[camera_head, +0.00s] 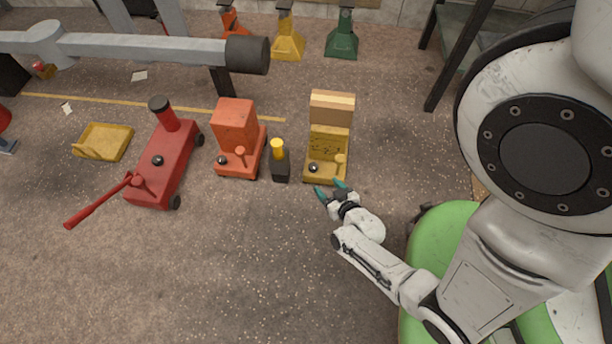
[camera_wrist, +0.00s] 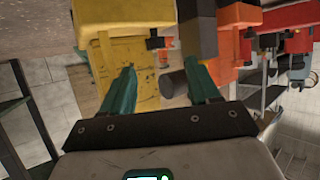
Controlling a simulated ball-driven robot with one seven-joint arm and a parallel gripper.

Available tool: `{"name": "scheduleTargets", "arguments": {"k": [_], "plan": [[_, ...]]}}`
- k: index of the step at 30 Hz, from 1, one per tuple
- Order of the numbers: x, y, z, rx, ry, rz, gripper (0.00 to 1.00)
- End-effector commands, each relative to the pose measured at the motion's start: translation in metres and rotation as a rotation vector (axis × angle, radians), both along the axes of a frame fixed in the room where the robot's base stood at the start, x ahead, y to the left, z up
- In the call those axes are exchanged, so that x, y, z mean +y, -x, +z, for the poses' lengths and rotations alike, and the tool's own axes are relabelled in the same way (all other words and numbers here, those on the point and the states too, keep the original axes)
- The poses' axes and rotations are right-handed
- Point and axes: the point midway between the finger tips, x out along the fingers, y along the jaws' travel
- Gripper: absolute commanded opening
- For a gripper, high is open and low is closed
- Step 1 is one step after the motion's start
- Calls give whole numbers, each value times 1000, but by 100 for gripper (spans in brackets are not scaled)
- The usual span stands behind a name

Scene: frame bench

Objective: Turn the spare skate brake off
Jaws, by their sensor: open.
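A yellow low unit (camera_head: 327,145) stands on the floor with a tan block on its back, a black ball knob (camera_head: 313,168) and a small yellow lever (camera_head: 339,160). An orange unit (camera_head: 235,126) to its left has a similar black knob and orange lever (camera_head: 240,154). I cannot tell which is the spare skate. My gripper (camera_head: 330,188) is open and empty, just in front of the yellow unit. In the wrist view, the yellow unit (camera_wrist: 140,60) lies beyond my gripper (camera_wrist: 162,75), which appears clear of it.
A dark post with a yellow top (camera_head: 280,160) stands between the units. A red jack (camera_head: 162,165) and a yellow tray (camera_head: 103,142) are left. A grey horizontal beam (camera_head: 150,47) crosses the upper left. The front floor is free.

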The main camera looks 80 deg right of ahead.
Motion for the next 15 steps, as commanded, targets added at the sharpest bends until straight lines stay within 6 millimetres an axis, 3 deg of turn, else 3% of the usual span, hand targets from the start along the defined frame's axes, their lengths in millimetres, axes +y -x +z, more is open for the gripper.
{"name": "scheduleTargets", "arguments": {"k": [5, 15], "plan": [[-6, 8, 2, -38, 18, -44, 61], [-46, -27, -22, -37, 18, -41, 61]]}}
